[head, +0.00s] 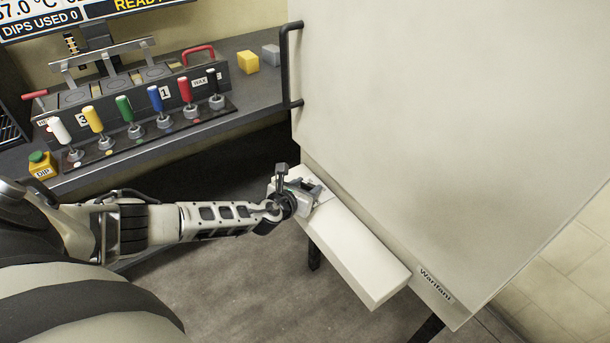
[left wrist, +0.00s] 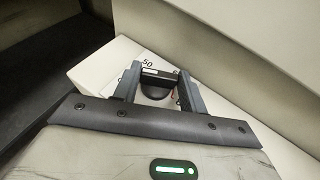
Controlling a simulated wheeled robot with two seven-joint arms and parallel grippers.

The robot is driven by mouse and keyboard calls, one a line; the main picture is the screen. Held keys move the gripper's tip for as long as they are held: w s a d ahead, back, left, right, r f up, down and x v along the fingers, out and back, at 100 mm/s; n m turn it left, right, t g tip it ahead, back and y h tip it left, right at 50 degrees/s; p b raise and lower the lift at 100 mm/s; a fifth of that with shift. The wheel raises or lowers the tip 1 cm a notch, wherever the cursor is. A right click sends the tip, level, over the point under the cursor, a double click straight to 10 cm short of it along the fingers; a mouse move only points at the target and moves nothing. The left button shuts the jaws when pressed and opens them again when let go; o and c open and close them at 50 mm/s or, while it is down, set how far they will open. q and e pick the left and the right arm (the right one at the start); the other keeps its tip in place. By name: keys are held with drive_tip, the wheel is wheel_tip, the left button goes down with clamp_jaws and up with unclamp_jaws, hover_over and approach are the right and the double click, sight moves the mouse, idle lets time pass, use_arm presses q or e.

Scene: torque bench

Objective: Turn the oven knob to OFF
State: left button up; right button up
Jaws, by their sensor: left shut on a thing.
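The oven (head: 450,130) is a large cream box on the right with a dark vertical handle (head: 290,65). A white control panel (head: 360,255) juts out along its lower front edge. My left gripper (head: 303,194) is at the panel's far left end. In the left wrist view the gripper (left wrist: 160,88) is shut on the dark oven knob (left wrist: 154,92), a finger on each side. Part of a printed dial with "50" (left wrist: 147,63) shows beside the fingers. The OFF mark and the knob's pointer cannot be made out. My right gripper is not in view.
A dark bench (head: 190,128) at the left holds a row of coloured levers (head: 155,98), a yellow DIP button box (head: 43,164) and a dark unit with red handles (head: 130,80). A yellow block (head: 248,61) lies behind. Floor (head: 230,285) is bare below my arm.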

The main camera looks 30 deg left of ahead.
use_arm(q)
drive_tip(key=shift+n+y+p, duration=0.4)
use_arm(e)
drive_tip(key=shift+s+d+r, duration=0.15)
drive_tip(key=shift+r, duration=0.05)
use_arm(q)
drive_tip(key=o, duration=1)
drive_tip(key=shift+s+r, duration=0.1)
drive_tip(key=shift+s, duration=0.1)
drive_tip(key=p+v, duration=0.2)
drive_tip(key=v, duration=0.2)
drive_tip(key=shift+s+d+r, duration=0.1)
drive_tip(key=shift+s+r, duration=0.1)
drive_tip(key=p+v, duration=0.1)
drive_tip(key=v, duration=1)
drive_tip(key=shift+d+f+p, duration=0.1)
drive_tip(key=shift+p, duration=0.25)
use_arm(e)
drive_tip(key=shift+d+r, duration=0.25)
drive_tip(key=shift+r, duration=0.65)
